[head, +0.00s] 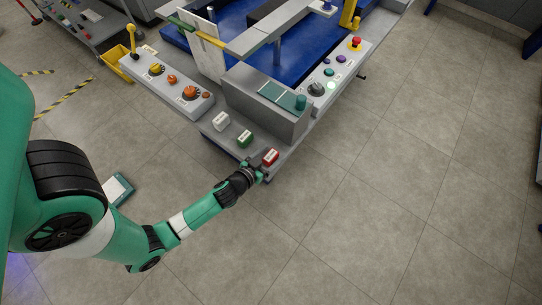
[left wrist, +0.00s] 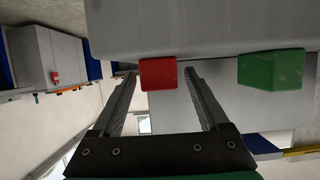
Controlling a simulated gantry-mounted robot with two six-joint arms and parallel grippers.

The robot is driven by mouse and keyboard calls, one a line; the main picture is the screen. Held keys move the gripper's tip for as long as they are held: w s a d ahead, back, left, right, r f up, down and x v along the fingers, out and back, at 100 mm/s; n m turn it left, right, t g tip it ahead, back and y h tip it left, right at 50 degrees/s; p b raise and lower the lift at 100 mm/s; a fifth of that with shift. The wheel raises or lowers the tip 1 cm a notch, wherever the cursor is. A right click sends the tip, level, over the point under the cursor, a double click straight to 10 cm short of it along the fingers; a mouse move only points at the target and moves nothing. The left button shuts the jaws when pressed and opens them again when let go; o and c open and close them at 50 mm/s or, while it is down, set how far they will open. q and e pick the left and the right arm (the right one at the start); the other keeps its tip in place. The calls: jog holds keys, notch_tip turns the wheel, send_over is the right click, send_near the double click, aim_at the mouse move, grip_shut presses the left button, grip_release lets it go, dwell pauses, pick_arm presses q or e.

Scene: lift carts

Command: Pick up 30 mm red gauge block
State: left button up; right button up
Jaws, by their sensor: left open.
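The red gauge block (head: 270,157) sits near the right front corner of the grey cart ledge (head: 225,135). In the left wrist view the red block (left wrist: 158,74) lies ahead, between the lines of the two fingers. My left gripper (head: 262,168) is open at the front edge of the ledge, close to the red block. In the left wrist view its fingertips (left wrist: 163,74) reach to about the block's two sides; I cannot tell whether they touch it. My right gripper is not in view.
A green block (head: 244,138) and a white block (head: 221,120) stand left of the red one. A grey box (head: 265,105) rises behind them. Panels with knobs (head: 172,79) and buttons (head: 331,71) flank the cart. Floor to the right is clear.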

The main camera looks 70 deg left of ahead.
pick_arm(q)
jog(key=shift+w+a, duration=0.1)
jog(key=shift+w, duration=0.05)
jog(key=shift+f, duration=0.1)
grip_shut()
dwell(0.3)
